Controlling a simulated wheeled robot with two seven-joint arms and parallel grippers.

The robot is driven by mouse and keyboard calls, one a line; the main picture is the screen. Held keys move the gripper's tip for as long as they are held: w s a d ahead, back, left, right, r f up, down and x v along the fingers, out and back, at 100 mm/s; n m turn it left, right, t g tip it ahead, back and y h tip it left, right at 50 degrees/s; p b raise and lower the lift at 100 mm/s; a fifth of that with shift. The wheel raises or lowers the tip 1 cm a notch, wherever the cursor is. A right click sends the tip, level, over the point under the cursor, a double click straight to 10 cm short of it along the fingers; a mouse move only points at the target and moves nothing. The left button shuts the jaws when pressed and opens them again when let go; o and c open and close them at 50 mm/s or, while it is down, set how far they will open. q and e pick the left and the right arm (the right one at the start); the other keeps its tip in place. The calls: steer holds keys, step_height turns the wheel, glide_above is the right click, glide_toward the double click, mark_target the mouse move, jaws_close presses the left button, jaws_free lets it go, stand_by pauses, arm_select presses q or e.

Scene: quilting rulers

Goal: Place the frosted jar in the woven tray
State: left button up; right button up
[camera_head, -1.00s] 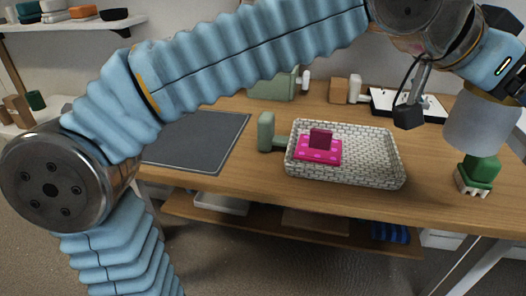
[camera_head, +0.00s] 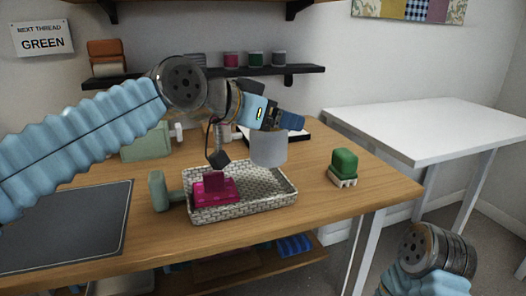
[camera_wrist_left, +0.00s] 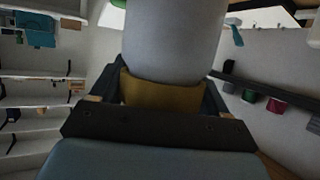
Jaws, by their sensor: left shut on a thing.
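The frosted jar (camera_head: 269,148) is a pale grey-white cylinder hanging above the back right part of the woven tray in the head view. It fills the top centre of the left wrist view (camera_wrist_left: 175,40). My left gripper (camera_head: 280,122) is shut on it; its fingers are partly hidden by the jar. The woven tray (camera_head: 262,206) is a white-grey rectangular basket on the wooden table. The right side of its inside looks free. My right gripper is not in view; only part of my right arm shows at lower right.
A pink block with a darker handle (camera_head: 216,192) occupies the tray's left side. A green handled tool (camera_head: 159,191) stands left of the tray. A green-topped brush (camera_head: 344,165) stands to its right. A dark mat (camera_head: 70,228) lies at left. Table between tray and brush is clear.

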arm_select(q)
steer(key=w+f, duration=0.1)
steer(key=f, duration=0.1)
steer(key=w+a+f+b, duration=0.1)
steer(key=f, duration=0.1)
steer(key=w+f, duration=0.1)
steer(key=f, duration=0.2)
steer(key=shift+w+a+b, duration=0.15)
steer(key=shift+a+b, duration=0.25)
steer(key=shift+f, duration=0.35)
steer(key=shift+f, duration=0.1)
steer(key=shift+f+b, duration=0.15)
steer(key=shift+b, duration=0.15)
steer(key=o, duration=1.5)
steer(key=shift+r, duration=0.2)
steer(key=shift+a+r, duration=0.15)
steer(key=v, duration=1.1)
steer(key=shift+s+a+r, duration=0.1)
steer(key=shift+s+a, duration=0.1)
steer(key=shift+s, duration=0.15)
